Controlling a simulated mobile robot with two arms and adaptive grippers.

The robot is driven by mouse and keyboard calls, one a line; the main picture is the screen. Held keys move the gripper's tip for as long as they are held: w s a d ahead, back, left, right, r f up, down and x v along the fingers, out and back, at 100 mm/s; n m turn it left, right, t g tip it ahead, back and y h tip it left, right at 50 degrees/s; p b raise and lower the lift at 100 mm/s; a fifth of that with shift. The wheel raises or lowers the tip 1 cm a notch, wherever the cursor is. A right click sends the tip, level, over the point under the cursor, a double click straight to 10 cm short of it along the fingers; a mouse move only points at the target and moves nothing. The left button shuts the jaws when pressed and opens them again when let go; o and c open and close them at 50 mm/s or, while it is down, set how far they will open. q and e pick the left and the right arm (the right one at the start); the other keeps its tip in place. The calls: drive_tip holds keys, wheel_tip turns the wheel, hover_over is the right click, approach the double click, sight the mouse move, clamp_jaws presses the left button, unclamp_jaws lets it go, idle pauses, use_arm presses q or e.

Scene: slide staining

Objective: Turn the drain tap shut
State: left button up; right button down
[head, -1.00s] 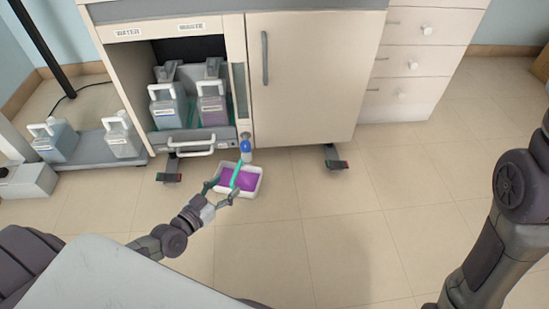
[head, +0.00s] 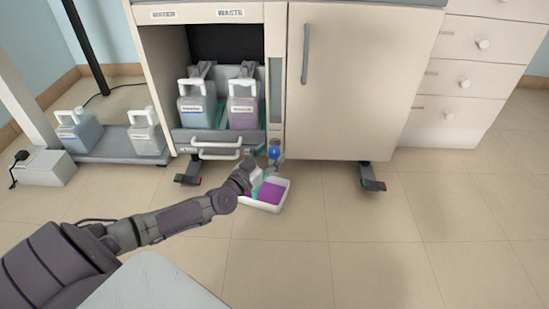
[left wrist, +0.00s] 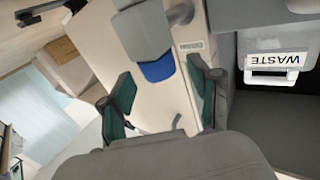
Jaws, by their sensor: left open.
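The drain tap (head: 274,152) is a small blue-ended part on a grey body, low at the cabinet front beside the waste bay. Its blue end also shows in the left wrist view (left wrist: 158,71), below a grey block. My left gripper (head: 262,162) is close to the tap, just left of it in the head view. In the left wrist view its teal-padded fingers (left wrist: 160,80) are spread, one to each side of the blue end, with gaps visible. I cannot tell how far the fingertips reach along it. My right gripper is out of view.
A white tray (head: 270,209) of purple liquid stands on the floor below the tap, partly behind my gripper. A pull-out drawer (head: 217,152) holds water and waste jugs (head: 243,113). Cabinet feet (head: 372,184) stick out nearby. Floor to the right is clear.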

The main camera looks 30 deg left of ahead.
use_arm(q)
drive_tip(key=shift+w+b, duration=0.35)
drive_tip(key=shift+w, duration=0.85)
